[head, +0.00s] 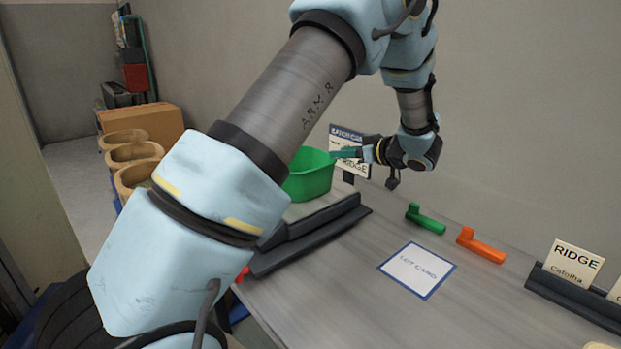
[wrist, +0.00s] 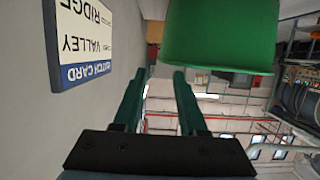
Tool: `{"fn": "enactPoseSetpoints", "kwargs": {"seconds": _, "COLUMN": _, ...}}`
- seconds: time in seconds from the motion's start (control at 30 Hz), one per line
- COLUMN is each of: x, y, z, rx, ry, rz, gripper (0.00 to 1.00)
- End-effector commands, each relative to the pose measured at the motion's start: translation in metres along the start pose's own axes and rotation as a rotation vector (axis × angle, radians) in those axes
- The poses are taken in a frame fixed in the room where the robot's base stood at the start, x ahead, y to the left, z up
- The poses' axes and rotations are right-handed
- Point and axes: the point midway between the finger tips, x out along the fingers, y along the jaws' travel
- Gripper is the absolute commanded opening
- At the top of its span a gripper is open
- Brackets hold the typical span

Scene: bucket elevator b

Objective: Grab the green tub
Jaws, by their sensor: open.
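The green tub (head: 311,174) stands at the left end of the grey table in the head view, its left part hidden behind my arm. In the wrist view the tub (wrist: 218,34) fills the top right, beyond and to the right of the fingertips. My gripper (head: 336,154) is at the tub's right side near the rim in the head view. In the wrist view my gripper (wrist: 160,75) shows two dark green fingers apart with nothing between them. I cannot tell whether a finger touches the tub.
A batch card sign (head: 350,144) stands behind the gripper; it also shows in the wrist view (wrist: 84,38). A green piece (head: 425,219), an orange piece (head: 481,246) and a lot card (head: 417,270) lie on the table. A dark rail (head: 310,238) lies before the tub.

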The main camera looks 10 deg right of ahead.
Motion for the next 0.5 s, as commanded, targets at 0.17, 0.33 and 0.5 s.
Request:
{"fn": "enactPoseSetpoints", "kwargs": {"seconds": 0.17, "x": 0.028, "y": -0.001, "z": -0.002, "rx": 0.0, "ry": 0.0, "rz": -0.002, "gripper": 0.41}}
{"fn": "enactPoseSetpoints", "kwargs": {"seconds": 0.33, "x": 0.04, "y": -0.001, "z": -0.001, "rx": 0.0, "ry": 0.0, "rz": 0.0, "gripper": 0.41}}
{"fn": "enactPoseSetpoints", "kwargs": {"seconds": 0.5, "x": 0.062, "y": -0.001, "z": -0.002, "rx": -0.001, "ry": 0.0, "rz": -0.002, "gripper": 0.41}}
